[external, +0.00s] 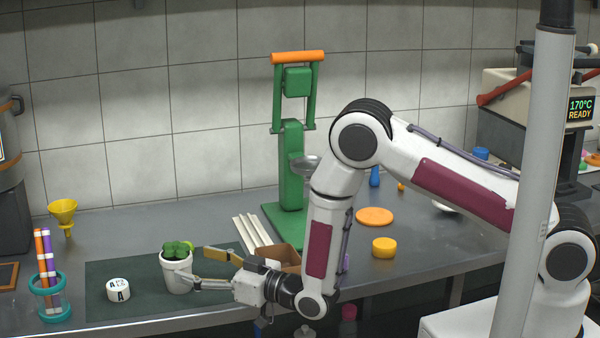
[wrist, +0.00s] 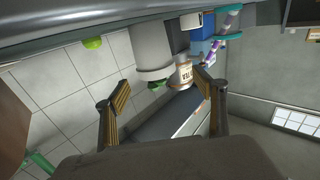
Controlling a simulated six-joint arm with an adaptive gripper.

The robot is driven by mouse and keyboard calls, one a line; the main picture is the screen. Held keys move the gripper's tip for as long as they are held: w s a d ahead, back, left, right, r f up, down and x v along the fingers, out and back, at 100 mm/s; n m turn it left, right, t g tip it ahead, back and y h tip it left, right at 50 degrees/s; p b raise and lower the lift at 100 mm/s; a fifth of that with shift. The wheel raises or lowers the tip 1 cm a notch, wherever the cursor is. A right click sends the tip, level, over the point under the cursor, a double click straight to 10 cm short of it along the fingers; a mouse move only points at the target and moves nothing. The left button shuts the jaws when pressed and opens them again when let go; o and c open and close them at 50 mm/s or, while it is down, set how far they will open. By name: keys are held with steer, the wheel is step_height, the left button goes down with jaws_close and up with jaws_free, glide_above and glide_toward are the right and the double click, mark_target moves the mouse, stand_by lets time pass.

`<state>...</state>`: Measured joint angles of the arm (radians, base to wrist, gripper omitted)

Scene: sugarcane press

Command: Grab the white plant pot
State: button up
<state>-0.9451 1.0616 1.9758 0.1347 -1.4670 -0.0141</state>
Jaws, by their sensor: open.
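The white plant pot (external: 176,278) stands upright at the left of the counter, on a dark mat, with a green leafy plant (external: 177,250) in it. My gripper (external: 196,266) is open and reaches in from the right, low beside the pot. In the wrist view the pot (wrist: 150,50) appears upside down, ahead of and between the spread fingers of my gripper (wrist: 155,93). I cannot tell whether a finger touches it.
A white lettered container (external: 119,290) stands left of the pot on the mat (external: 150,308). A teal holder (external: 50,300) with tubes is farther left. A brown box (external: 284,257) and pale strips (external: 250,232) lie behind my gripper. A green press (external: 290,180) stands at the back.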

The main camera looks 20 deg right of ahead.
mark_target(181, 255)
steer(key=shift+w, duration=0.1)
steer(key=shift+w+a+r, duration=0.1)
steer(key=shift+w+a, duration=0.3)
steer(key=shift+w, duration=0.2)
steer(key=shift+w+a+r, duration=0.1)
steer(key=shift+w+a, duration=0.25)
steer(key=shift+w, duration=0.2)
steer(key=shift+x, duration=1.2)
steer(key=shift+c, duration=0.3)
steer(key=c, duration=1.4)
steer(key=shift+r, duration=0.15)
steer(key=shift+r, duration=4.9)
